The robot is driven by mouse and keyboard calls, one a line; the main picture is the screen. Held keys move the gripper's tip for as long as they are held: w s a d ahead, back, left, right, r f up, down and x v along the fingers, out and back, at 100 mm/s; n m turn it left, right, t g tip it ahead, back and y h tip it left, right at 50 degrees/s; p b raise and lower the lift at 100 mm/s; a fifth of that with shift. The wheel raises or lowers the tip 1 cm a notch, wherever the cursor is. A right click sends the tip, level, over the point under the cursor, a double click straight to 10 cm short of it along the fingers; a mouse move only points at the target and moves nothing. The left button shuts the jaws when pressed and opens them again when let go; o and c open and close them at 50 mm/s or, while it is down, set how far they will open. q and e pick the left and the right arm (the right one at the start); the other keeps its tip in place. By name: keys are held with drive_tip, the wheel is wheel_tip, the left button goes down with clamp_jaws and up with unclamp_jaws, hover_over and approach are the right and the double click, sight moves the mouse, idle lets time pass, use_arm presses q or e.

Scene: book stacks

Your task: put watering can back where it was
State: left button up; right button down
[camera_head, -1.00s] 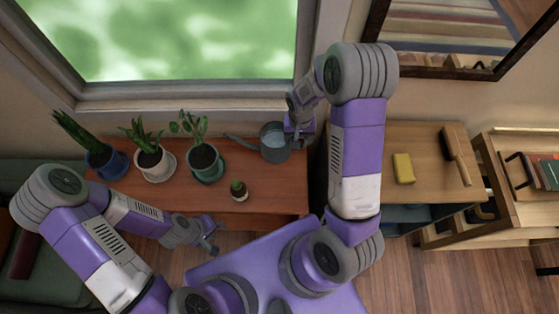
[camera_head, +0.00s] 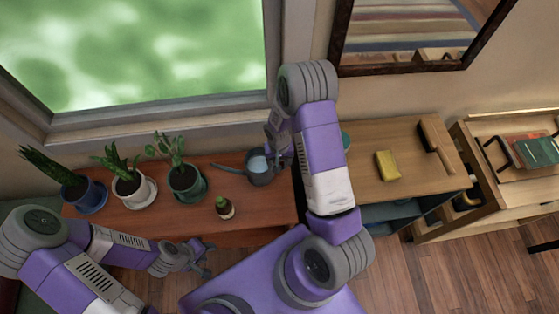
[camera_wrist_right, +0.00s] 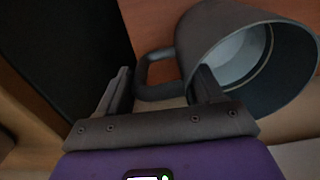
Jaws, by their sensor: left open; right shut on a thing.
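The grey watering can (camera_head: 262,178) is at the right end of the reddish-brown table (camera_head: 262,222), its spout pointing left. I cannot tell whether its base touches the tabletop. My right gripper (camera_head: 280,150) is at the can's right side, shut on its handle. In the right wrist view the can (camera_wrist_right: 205,45) is tilted in the picture, with its open top and pale inside showing. Its loop handle (camera_wrist_right: 146,75) lies between the fingers of the right gripper (camera_wrist_right: 163,88). My left gripper (camera_head: 205,260) is open and empty in front of the table.
Potted plants in blue (camera_head: 92,199), white (camera_head: 143,193) and green (camera_head: 190,187) pots stand left of the can. A small cactus (camera_head: 224,207) stands near the front edge. A wooden cabinet (camera_head: 415,180) with a yellow sponge (camera_head: 387,165) is to the right.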

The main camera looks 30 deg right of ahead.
drive_tip(key=shift+f, duration=0.1)
drive_tip(key=shift+c, duration=0.8)
unclamp_jaws()
drive_tip(key=shift+r, duration=0.3)
wheel_tip(320, 180, up, 11)
drive_tip(key=p, duration=0.2)
drive_tip(key=s+a+f+n+y, duration=0.1)
drive_tip(key=s+a+f, duration=0.3)
drive_tip(key=a, duration=0.2)
drive_tip(key=s+a+f+n+y, duration=0.1)
drive_tip(key=s+a+f+y, duration=0.1)
drive_tip(key=s+a+f, duration=0.2)
drive_tip(key=s+a+f+y, duration=0.1)
drive_tip(key=s+a+f, duration=0.3)
drive_tip(key=s+a, duration=0.2)
drive_tip(key=shift+a+f+n+t, duration=0.15)
drive_tip(key=shift+a+n+t, duration=0.2)
drive_tip(key=shift+a, duration=0.6)
